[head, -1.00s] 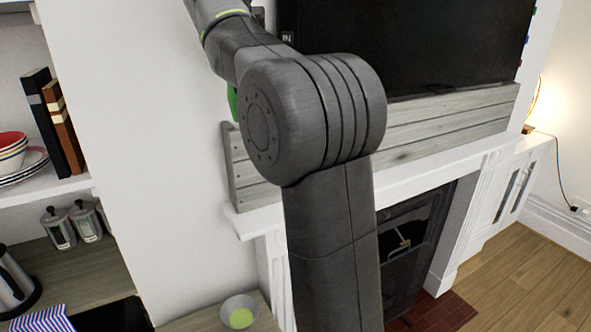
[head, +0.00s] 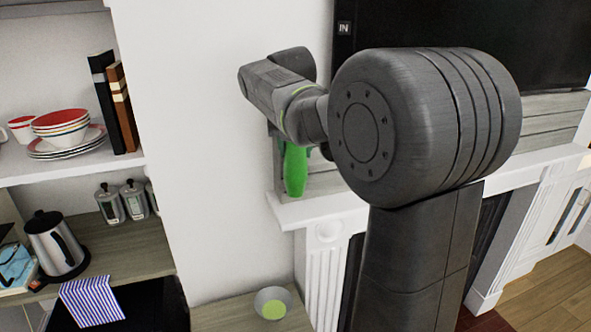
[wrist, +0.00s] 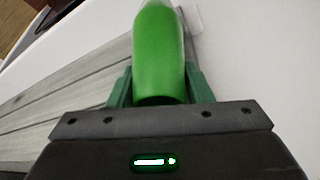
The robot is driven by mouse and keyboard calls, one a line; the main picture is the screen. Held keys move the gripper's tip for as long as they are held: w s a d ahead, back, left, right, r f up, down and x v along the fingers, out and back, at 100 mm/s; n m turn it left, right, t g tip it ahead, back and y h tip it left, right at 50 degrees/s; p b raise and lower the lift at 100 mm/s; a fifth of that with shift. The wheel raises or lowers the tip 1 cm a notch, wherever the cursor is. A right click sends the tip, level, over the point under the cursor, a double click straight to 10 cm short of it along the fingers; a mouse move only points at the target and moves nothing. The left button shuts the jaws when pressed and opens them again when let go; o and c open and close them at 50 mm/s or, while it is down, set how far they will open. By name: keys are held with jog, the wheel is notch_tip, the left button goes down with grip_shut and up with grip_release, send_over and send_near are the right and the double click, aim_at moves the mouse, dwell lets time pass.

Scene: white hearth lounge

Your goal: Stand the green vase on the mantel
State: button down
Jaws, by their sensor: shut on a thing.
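The green vase (head: 295,172) hangs upright below my wrist in the head view, at the left end of the white mantel (head: 318,208). Its lower end shows just above the mantel's top. I cannot tell if it touches. In the wrist view the vase (wrist: 158,50) lies between the two dark green fingers of my gripper (wrist: 160,88), which is shut on it. In the head view my arm hides the fingers and much of the mantel.
Grey planks (head: 330,183) stand along the mantel's back, below a black television (head: 440,30). At left are shelves with books (head: 112,105), stacked bowls (head: 62,128) and a kettle (head: 55,245). A bowl with a green item (head: 272,303) sits lower, left of the fireplace.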

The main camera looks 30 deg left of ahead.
aim_at(296, 168)
jog(key=shift+f, duration=2.85)
jog(key=shift+f, duration=0.15)
jog(key=c, duration=0.7)
grip_release()
jog(key=shift+r, duration=0.25)
jog(key=v, duration=1.1)
jog(key=shift+s+d+r+b, duration=0.15)
jog(key=shift+s+r+b, duration=0.1)
jog(key=shift+r+b, duration=0.1)
jog(key=shift+f, duration=0.1)
